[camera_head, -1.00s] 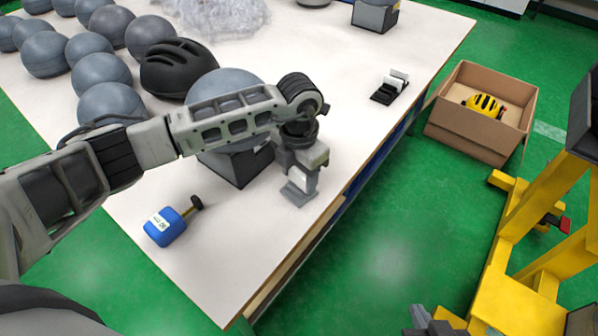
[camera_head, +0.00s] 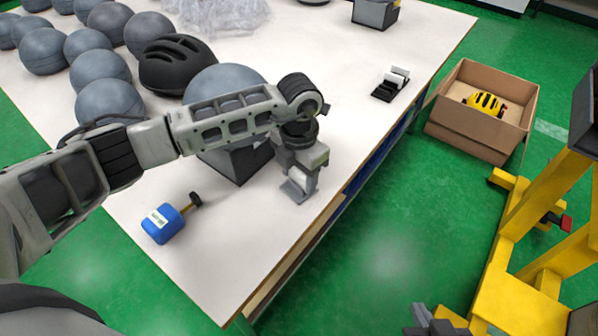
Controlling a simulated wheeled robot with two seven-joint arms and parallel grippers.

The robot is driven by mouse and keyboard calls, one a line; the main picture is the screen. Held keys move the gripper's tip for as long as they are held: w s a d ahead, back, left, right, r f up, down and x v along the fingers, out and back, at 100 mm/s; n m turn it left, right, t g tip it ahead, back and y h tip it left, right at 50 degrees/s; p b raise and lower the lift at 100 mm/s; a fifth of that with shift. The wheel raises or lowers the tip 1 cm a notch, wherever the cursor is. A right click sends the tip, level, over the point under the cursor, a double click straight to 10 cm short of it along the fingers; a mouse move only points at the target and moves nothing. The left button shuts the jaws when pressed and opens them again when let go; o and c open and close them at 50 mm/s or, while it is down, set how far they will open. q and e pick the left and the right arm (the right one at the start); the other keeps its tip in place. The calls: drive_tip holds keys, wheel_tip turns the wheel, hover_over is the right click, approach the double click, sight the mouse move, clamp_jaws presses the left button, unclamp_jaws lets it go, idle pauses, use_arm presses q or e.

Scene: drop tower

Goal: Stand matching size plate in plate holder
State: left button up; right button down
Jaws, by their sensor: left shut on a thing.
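The plate holder (camera_head: 384,93) is a small black rack on the table near its right edge, with white plate-like pieces (camera_head: 398,76) standing in it. My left gripper (camera_head: 298,189) is low over the table's front right part, nearer to me than the rack and apart from it. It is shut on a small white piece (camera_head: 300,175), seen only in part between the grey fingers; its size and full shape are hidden. My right gripper (camera_head: 430,321) shows in part at the bottom edge, off the table, and its opening is unclear.
A grey ball on a dark box (camera_head: 238,163) stands behind my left arm. Grey balls and a black helmet (camera_head: 177,64) fill the back left. A cardboard box (camera_head: 470,133) holds a yellow helmet. The table between gripper and rack is clear.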

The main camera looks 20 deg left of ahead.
use_arm(q)
drive_tip(key=shift+f, duration=0.25)
idle(0.3)
drive_tip(key=o, duration=1.1)
wheel_tip(320, 180, up, 16)
drive_tip(key=b, duration=0.1)
drive_tip(key=shift+b, duration=0.35)
